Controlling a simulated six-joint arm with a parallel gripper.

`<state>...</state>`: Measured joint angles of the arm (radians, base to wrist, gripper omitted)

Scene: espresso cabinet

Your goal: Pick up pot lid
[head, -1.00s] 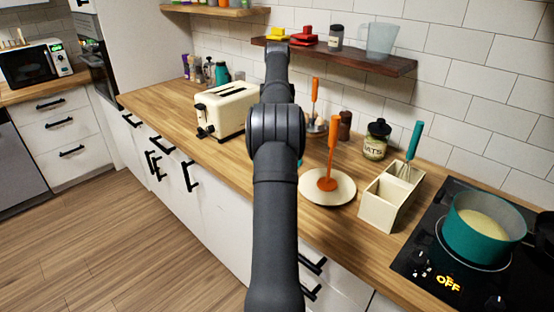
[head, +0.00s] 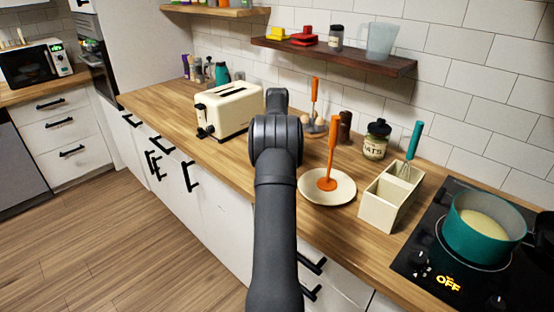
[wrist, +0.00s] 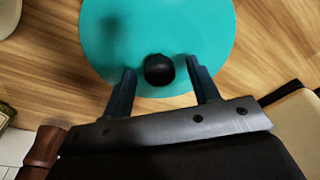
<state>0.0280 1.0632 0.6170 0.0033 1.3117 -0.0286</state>
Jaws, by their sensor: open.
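The pot lid (wrist: 195,35) is a teal disc with a round black knob (wrist: 158,69), seen from above in the wrist view on the wooden counter. My gripper (wrist: 161,78) is open, with one finger on each side of the knob and a gap to both. I cannot tell how high the fingertips are above the lid. In the head view my arm hides the gripper and the lid. The teal pot (head: 478,232) stands uncovered on the cooktop at the right, with pale contents.
A cream toaster (head: 228,110) stands left of my arm. To the right are a plate (head: 342,190) with an orange utensil, a cream holder (head: 378,212) with a whisk, and an oats jar (head: 375,142). A dark wooden shelf (head: 385,64) hangs on the wall above.

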